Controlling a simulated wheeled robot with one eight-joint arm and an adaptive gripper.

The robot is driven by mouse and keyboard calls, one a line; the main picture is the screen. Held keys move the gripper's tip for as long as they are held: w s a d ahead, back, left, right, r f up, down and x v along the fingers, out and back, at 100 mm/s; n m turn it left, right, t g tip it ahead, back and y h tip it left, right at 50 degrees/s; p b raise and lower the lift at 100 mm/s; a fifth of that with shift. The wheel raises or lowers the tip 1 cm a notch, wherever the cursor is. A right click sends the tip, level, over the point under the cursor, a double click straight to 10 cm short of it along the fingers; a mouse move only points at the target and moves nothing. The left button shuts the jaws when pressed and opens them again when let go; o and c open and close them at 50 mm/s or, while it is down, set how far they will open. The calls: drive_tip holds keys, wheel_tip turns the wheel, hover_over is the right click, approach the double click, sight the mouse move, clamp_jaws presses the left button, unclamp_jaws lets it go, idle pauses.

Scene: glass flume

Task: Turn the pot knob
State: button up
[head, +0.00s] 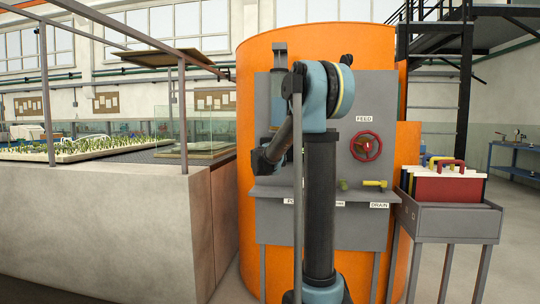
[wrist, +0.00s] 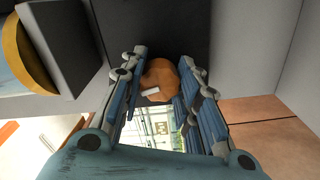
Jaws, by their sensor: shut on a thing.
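The pot knob (wrist: 158,76) is a round orange-brown piece with a small white bar on it, seen in the wrist view against a dark grey surface. My gripper (wrist: 165,82) has one blue finger on each side of it and is shut on it. The fingers hide the sides of the knob. In the head view my arm stands in front of the left part of the grey panel (head: 385,105), and I cannot make out the knob there.
A red hand wheel (head: 366,146) sits under the FEED label, and a yellow lever (head: 375,184) above the DRAIN label. The panel is on an orange tank (head: 330,48). A grey cart (head: 450,222) stands right, a concrete-walled flume (head: 95,230) left.

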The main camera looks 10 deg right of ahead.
drive_tip(key=n, duration=0.4)
drive_tip(key=shift+a+n, duration=0.15)
drive_tip(key=shift+n, duration=0.25)
drive_tip(key=n, duration=0.3)
drive_tip(key=shift+n, duration=0.3)
drive_tip(key=n, duration=0.4)
drive_tip(key=shift+f, duration=0.1)
drive_tip(key=shift+s+n, duration=0.1)
drive_tip(key=shift+n, duration=1.6)
drive_tip(key=shift+f, duration=0.1)
drive_tip(key=o, duration=1)
drive_tip(key=shift+o, duration=0.2)
drive_tip(key=shift+s+a+f, duration=0.1)
drive_tip(key=shift+s+f, duration=0.05)
drive_tip(key=shift+s, duration=0.35)
drive_tip(key=shift+o, duration=0.2)
drive_tip(key=v, duration=1)
drive_tip(key=shift+s+r, duration=0.3)
drive_tip(key=shift+s, duration=0.05)
